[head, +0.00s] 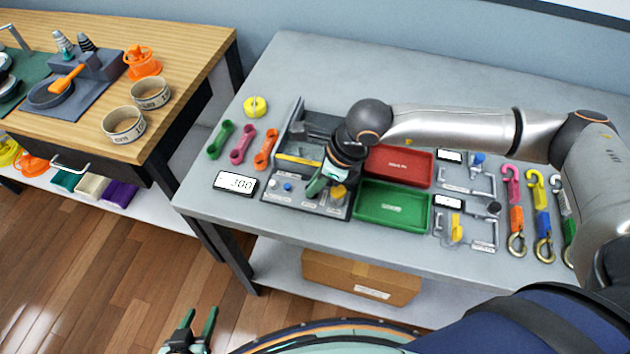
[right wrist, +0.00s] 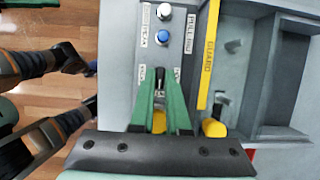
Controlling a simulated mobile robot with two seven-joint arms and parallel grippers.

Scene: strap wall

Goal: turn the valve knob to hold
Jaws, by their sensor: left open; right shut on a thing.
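A yellow piece (right wrist: 159,122) shows lower between the fingers. My left gripper (head: 198,322) is open and empty, low over the floor, away from the table.
On the panel are a white button (right wrist: 164,12), a blue button (right wrist: 162,37) and a yellow guard bar (right wrist: 208,55). A display (head: 236,183) reads about 300. Red (head: 398,166) and green (head: 392,204) trays stand to the right. Colored straps (head: 513,190) lie at the far right.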

